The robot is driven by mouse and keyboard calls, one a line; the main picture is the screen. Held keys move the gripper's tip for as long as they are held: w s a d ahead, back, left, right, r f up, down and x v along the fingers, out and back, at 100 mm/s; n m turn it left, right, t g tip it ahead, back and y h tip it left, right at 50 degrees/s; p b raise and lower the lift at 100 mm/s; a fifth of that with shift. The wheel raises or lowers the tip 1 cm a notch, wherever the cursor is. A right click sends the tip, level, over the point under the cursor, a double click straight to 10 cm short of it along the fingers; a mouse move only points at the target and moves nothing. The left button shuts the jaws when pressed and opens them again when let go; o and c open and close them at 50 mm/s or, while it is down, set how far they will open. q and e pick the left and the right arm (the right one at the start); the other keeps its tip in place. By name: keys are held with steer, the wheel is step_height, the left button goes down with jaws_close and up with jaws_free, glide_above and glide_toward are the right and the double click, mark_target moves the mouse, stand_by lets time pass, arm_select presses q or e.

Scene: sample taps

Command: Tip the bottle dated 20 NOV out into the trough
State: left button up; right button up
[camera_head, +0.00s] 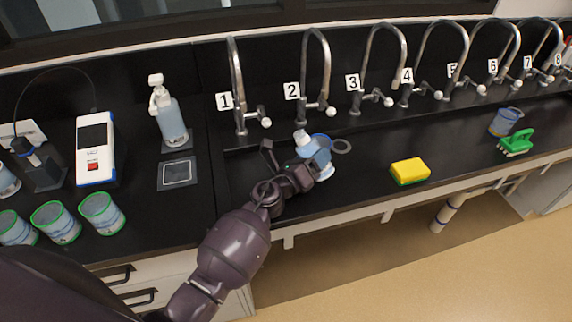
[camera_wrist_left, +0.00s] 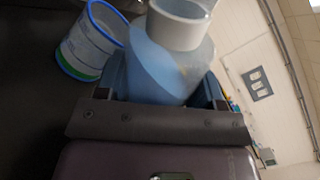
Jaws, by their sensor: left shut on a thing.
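My left gripper (camera_head: 306,166) is shut on a pale blue bottle (camera_head: 308,147) with a white neck, just above the black counter strip in front of tap 2. In the left wrist view the bottle (camera_wrist_left: 165,72) sits between the jaws, its white neck at the top edge. It looks roughly upright; I see no clear tilt. No date is readable on it. The black trough (camera_head: 365,148) runs along below the taps; its depth is hard to make out. My right gripper is not in view.
A blue-rimmed cup (camera_wrist_left: 90,42) stands close beside the bottle. A yellow sponge (camera_head: 410,171), blue mug (camera_head: 505,121) and green brush (camera_head: 516,143) are further right. Several green-rimmed tubs (camera_head: 102,212) stand left.

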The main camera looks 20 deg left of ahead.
arm_select(q)
steer(key=shift+n, duration=0.3)
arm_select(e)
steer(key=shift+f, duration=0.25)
arm_select(q)
steer(key=shift+f, duration=0.1)
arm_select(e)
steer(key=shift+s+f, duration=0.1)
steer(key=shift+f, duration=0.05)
arm_select(q)
steer(key=shift+s+d+r+n+t+p, duration=0.15)
steer(key=shift+r+n+p, duration=0.1)
steer(key=shift+n, duration=0.25)
steer(key=shift+w+d+r+n+t+p, duration=0.1)
steer(key=shift+d+r+n+t+p, duration=0.1)
steer(key=shift+n, duration=0.3)
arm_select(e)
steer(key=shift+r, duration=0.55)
arm_select(q)
steer(key=shift+s+r, duration=0.1)
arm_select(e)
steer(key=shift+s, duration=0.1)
arm_select(q)
steer(key=shift+n, duration=0.5)
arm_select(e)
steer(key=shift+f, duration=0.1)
